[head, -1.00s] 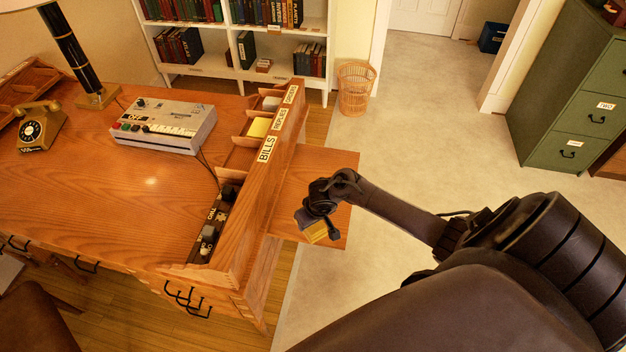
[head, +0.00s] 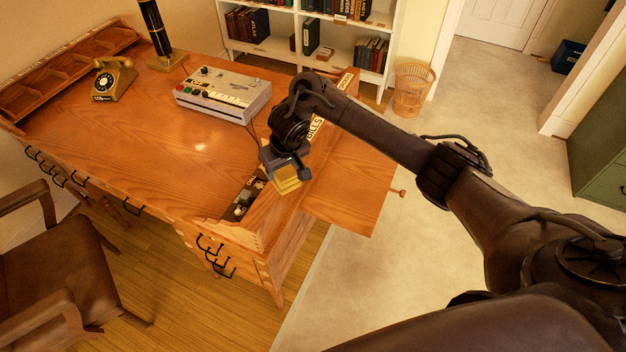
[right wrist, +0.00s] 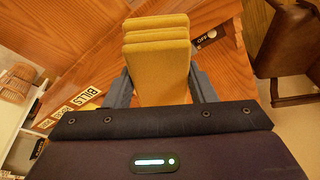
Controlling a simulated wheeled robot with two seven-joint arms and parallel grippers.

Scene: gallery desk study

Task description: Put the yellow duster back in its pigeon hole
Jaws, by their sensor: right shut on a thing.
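The yellow duster (head: 286,181) is a thick ribbed block. My right gripper (head: 283,172) is shut on it and holds it in the air beside the row of pigeon holes, near the desk's right end. The right wrist view shows the duster (right wrist: 157,58) upright between the two dark fingers. The pigeon hole unit (head: 297,194) runs along the desk's right side. My arm hides most of the other compartments. A "BILLS" label (head: 315,128) shows on the unit, and also in the right wrist view (right wrist: 88,96). My left gripper is out of view.
A grey machine (head: 222,92) and a gold telephone (head: 113,79) stand on the desk (head: 120,140). A pull-out leaf (head: 350,190) juts from the desk's right side. A wicker basket (head: 412,90) and chair (head: 50,255) stand on the floor.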

